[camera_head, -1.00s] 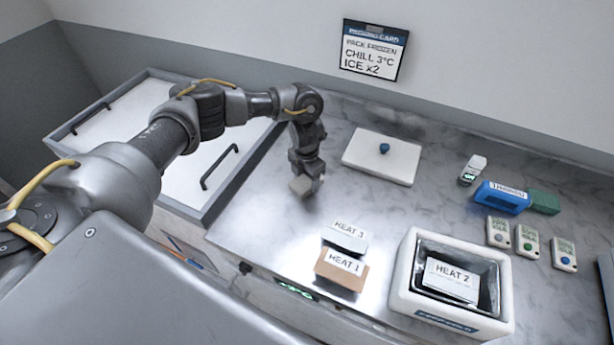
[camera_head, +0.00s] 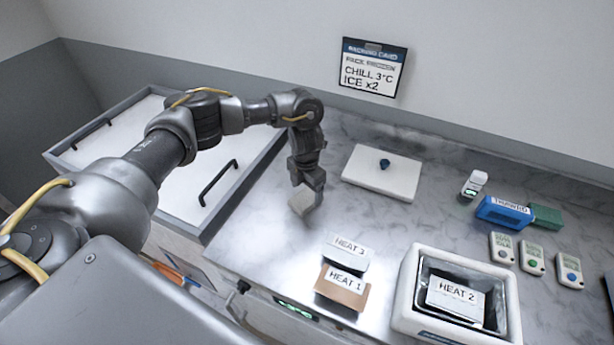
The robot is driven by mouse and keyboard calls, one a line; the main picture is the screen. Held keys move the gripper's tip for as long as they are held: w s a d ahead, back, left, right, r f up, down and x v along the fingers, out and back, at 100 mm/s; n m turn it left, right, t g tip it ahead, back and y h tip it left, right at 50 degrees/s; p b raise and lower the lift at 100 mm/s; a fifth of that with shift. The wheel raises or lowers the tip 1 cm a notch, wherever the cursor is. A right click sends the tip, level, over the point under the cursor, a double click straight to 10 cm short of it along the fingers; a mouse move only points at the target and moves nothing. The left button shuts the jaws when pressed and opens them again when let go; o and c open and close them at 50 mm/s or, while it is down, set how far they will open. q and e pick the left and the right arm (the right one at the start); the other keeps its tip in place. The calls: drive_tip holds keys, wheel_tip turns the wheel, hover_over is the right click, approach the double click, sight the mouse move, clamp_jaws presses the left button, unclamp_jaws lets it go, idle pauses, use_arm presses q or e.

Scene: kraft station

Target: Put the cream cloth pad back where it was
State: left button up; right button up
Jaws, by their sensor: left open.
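My left gripper (camera_head: 308,184) points down over the left part of the marble counter, with its jaws open. A small cream-grey piece, which looks like the cream cloth pad (camera_head: 302,203), shows right below the fingers. The fingers hide its upper edge, and I cannot tell whether they still touch it or whether it lies flat on the counter. My right gripper is not in view.
A white lid (camera_head: 370,178) with a blue knob lies behind right. HEAT 3 (camera_head: 345,251) and HEAT 1 (camera_head: 341,289) packs stand near the front edge. A white box (camera_head: 405,303) holds the HEAT 2 pack. A grey-framed drawer (camera_head: 228,200) is left. Small devices stand right.

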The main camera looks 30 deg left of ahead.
sight(307, 198)
use_arm(q)
wheel_tip(307, 198, up, 9)
drive_tip(key=b, duration=0.1)
drive_tip(key=shift+r, duration=0.15)
drive_tip(key=shift+d, duration=0.15)
idle(0.4)
